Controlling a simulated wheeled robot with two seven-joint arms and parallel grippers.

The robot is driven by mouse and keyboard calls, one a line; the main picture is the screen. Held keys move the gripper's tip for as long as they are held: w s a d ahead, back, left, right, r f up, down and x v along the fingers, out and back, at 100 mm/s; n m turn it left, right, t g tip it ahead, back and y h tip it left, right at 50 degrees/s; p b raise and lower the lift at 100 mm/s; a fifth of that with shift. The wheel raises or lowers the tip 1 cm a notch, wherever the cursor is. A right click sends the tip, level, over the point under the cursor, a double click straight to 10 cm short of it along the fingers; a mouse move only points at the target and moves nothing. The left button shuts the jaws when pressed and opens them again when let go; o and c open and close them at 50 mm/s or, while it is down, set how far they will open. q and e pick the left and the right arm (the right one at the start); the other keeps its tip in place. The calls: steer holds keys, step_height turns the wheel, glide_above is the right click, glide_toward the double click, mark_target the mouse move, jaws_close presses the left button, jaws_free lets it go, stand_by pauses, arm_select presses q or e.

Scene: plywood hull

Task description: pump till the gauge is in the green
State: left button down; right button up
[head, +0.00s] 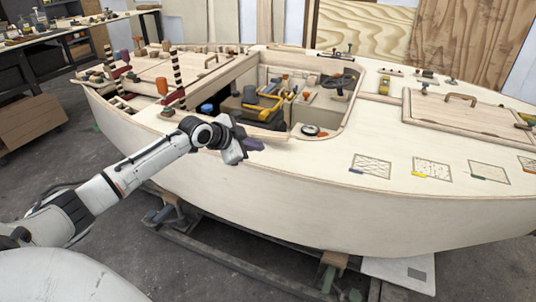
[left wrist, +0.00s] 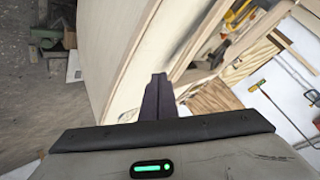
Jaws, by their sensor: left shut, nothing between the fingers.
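My left gripper (head: 252,144) is at the near side of the plywood hull (head: 300,200), by the deck edge below the cockpit opening. Its dark fingers are shut with nothing between them; they also show in the left wrist view (left wrist: 157,97). A small round dial (head: 310,130), perhaps the gauge, lies on the deck to the right of the gripper, apart from it. Its needle and colours are too small to read. Yellow and dark gear (head: 262,102) sits in the cockpit; I cannot tell whether it is the pump. My right gripper is not in view.
A dark wheel (head: 339,82) stands in the cockpit. Striped posts (head: 177,70) rise on the left deck. A hatch (head: 462,112) with a handle and several textured patches (head: 431,168) are on the right deck. A workbench (head: 75,35) stands at the back left.

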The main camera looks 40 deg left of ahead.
arm_select(q)
steer(key=s+a+r+n+t+y, duration=0.1)
steer(key=a+r+n+t+y, duration=0.2)
steer(key=a, duration=0.6)
steer(key=s+d+f+g+h, duration=0.1)
steer(key=s+d+f, duration=0.5)
steer(key=d+f, duration=0.3)
steer(key=s+d+f+g, duration=0.1)
steer(key=s+d+f, duration=0.4)
steer(key=d+f, duration=0.45)
steer(key=s+d+f+n+g+h, duration=0.1)
steer(key=s+d+f, duration=0.3)
steer(key=s+d, duration=0.6)
steer(key=s+d+f+n+g+h, duration=0.2)
steer(key=s+d+f, duration=0.3)
steer(key=s+d, duration=0.5)
steer(key=shift+s+d+f+h, duration=0.15)
steer(key=shift+s+d+h, duration=0.2)
steer(key=shift+s, duration=0.2)
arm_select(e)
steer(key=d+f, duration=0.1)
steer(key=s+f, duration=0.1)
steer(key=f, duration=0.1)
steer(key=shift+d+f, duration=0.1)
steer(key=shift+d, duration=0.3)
